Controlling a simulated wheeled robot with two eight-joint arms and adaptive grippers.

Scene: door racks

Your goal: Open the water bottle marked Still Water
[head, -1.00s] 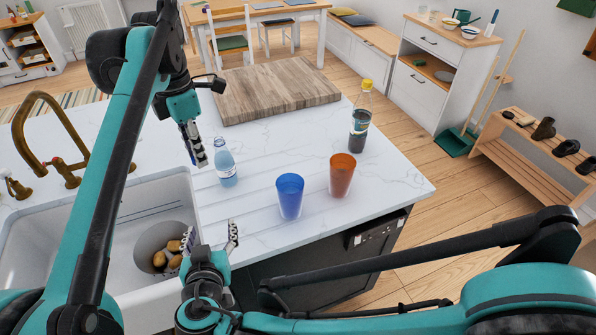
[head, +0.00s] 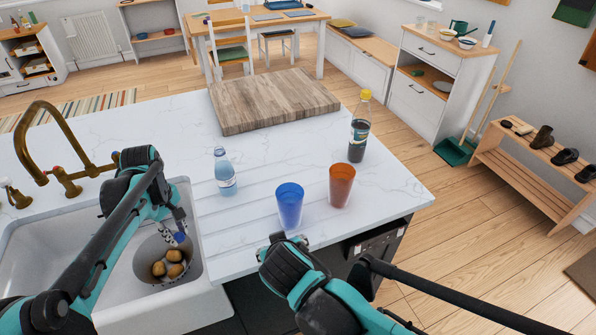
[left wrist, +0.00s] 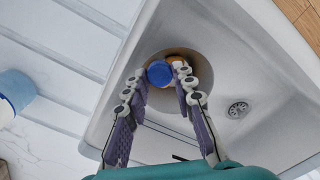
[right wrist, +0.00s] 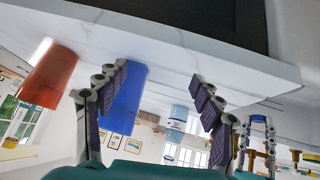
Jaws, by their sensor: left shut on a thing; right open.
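The small light-blue water bottle (head: 224,172) stands upright on the counter beside the sink. Its label is too small to read, and its neck looks bare. My left gripper (head: 174,233) is over the sink, left of and nearer than the bottle, shut on a blue cap (head: 181,237). In the left wrist view the round blue cap (left wrist: 160,73) sits between the fingertips. My right gripper (right wrist: 160,80) is open and empty at the counter's front edge; its fingers are mostly hidden in the head view. The bottle (right wrist: 178,117) shows beyond it in the right wrist view.
A blue cup (head: 290,205) and an orange cup (head: 341,185) stand right of the bottle. A dark bottle with a yellow cap (head: 359,132) stands behind them. A wooden board (head: 270,98) lies at the back.

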